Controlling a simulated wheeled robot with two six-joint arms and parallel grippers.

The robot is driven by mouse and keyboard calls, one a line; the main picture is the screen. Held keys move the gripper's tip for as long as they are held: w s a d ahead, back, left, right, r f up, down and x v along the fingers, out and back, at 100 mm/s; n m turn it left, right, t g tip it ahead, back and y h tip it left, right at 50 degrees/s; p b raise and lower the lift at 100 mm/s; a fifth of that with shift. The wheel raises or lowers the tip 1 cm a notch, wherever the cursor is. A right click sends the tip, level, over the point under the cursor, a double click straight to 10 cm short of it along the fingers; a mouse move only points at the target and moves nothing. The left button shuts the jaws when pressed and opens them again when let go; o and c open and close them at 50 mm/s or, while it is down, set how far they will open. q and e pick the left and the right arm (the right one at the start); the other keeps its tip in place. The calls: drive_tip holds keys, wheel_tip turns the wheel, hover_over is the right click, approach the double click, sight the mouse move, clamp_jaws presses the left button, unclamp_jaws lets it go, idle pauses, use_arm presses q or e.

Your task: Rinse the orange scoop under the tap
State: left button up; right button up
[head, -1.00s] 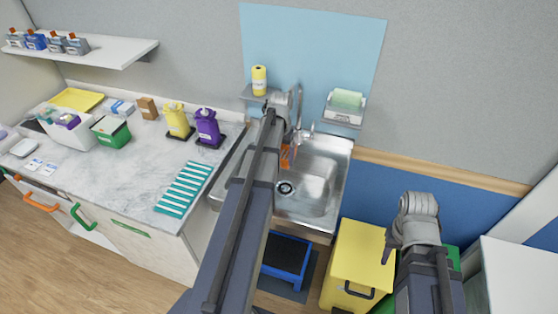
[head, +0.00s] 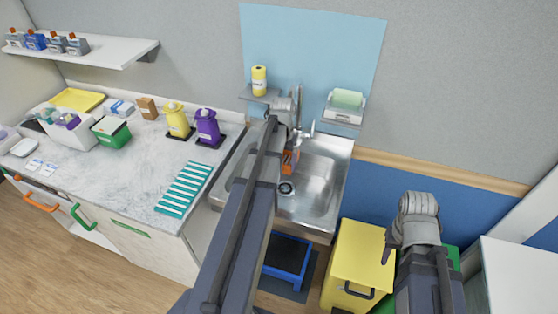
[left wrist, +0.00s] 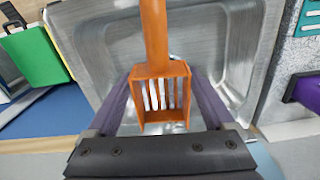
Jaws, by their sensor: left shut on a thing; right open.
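The orange scoop (head: 289,162) is over the steel sink (head: 322,178), below the tap (head: 298,112), partly hidden by my left arm in the head view. In the left wrist view, the scoop (left wrist: 158,98) shows a slotted, box-shaped head and a round handle running up out of frame. My left gripper (head: 290,146) is shut on the scoop, with its fingers on either side of the head in the left wrist view. I cannot make out any water stream. My right gripper (head: 396,250) is open and empty, to the right of the sink.
A purple bottle (head: 207,128) and a yellow bottle (head: 177,120) stand on the counter left of the sink, behind a teal striped mat (head: 183,188). A sponge shelf (head: 344,108) hangs right of the tap. A yellow bin (head: 358,262) and a blue step (head: 287,260) stand below.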

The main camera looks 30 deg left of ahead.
use_arm(q)
drive_tip(key=s+d, duration=0.2)
drive_tip(key=s, duration=0.2)
drive_tip(key=shift+s+d, duration=0.25)
drive_tip(key=shift+d, duration=0.15)
idle(1.3)
drive_tip(key=s+d+r+p, duration=0.2)
drive_tip(key=s+r+p, duration=0.2)
drive_tip(key=shift+s+d, duration=0.15)
drive_tip(key=shift+d, duration=0.2)
idle(0.5)
